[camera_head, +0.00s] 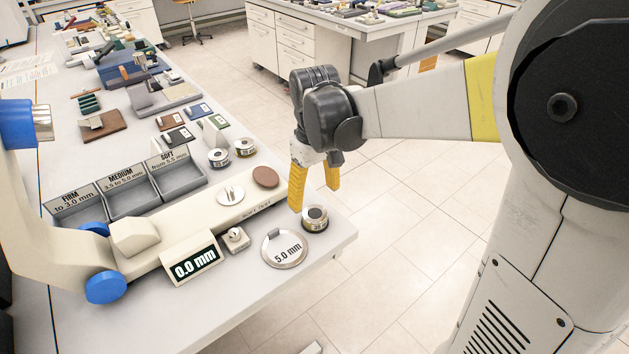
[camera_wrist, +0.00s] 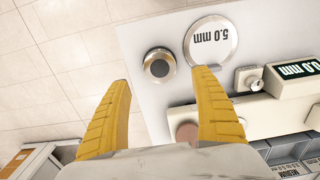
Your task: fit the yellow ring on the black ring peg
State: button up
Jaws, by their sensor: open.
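I cannot make out a yellow ring or a black ring peg in either view. My gripper (camera_head: 314,196) is open, with its two yellow fingers pointing down near the bench's right front corner. Its fingers also show apart and empty in the wrist view (camera_wrist: 162,80). A small round tin with a dark top (camera_head: 315,218) stands on the bench just below my fingers. In the wrist view this tin (camera_wrist: 159,65) appears just beyond the gap between the fingertips.
A round plate marked 5.0 mm (camera_head: 285,249) lies left of the tin. The tester base (camera_head: 205,218), with a 0.0 mm display (camera_head: 191,266), lies further left. Labelled trays (camera_head: 131,198) and two tins (camera_head: 219,157) stand behind. Small items crowd the far bench.

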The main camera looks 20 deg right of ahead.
aim_at(314, 213)
jog(key=shift+r, duration=2.25)
